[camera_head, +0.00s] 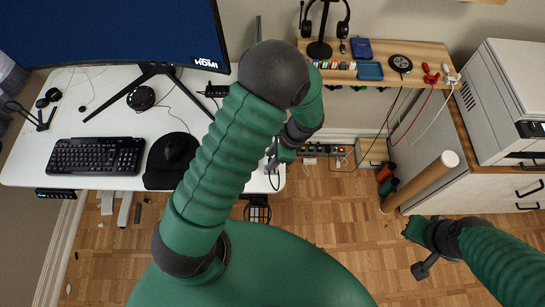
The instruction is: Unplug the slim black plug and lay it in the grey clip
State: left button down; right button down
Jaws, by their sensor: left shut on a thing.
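My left gripper (272,161) is at the right edge of the white desk, partly hidden behind my own green arm. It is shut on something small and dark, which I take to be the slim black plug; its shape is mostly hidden. A thin black cable (276,182) hangs just below the jaws. A power strip (325,150) with several plugs lies to the right of the gripper, by the wall. I cannot make out the grey clip for certain. My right gripper (420,259) is over the wooden floor at the lower right, away from these things; its jaws are unclear.
The desk (110,111) holds a monitor (120,30), keyboard (96,156) and mouse (174,146). A wooden shelf (430,53) with headphones and hanging cables is at the back. A cardboard tube (425,180) leans near the white cabinet (480,190). The floor between is mostly clear.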

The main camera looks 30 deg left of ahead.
pick_arm(q)
jog(key=shift+w+f, duration=0.1)
jog(key=shift+w, duration=0.05)
jog(key=shift+a+f, duration=0.1)
jog(key=shift+f, duration=0.2)
jog(key=shift+s+f+b, duration=0.2)
jog(key=shift+f+b, duration=0.5)
jog(key=shift+f, duration=0.1)
notch_tip(320, 180, down, 2)
jog(key=shift+w+b, duration=0.1)
jog(key=shift+b, duration=0.4)
jog(key=shift+f+b, duration=0.35)
jog(key=shift+f, duration=0.25)
jog(key=c, duration=0.9)
grip_release()
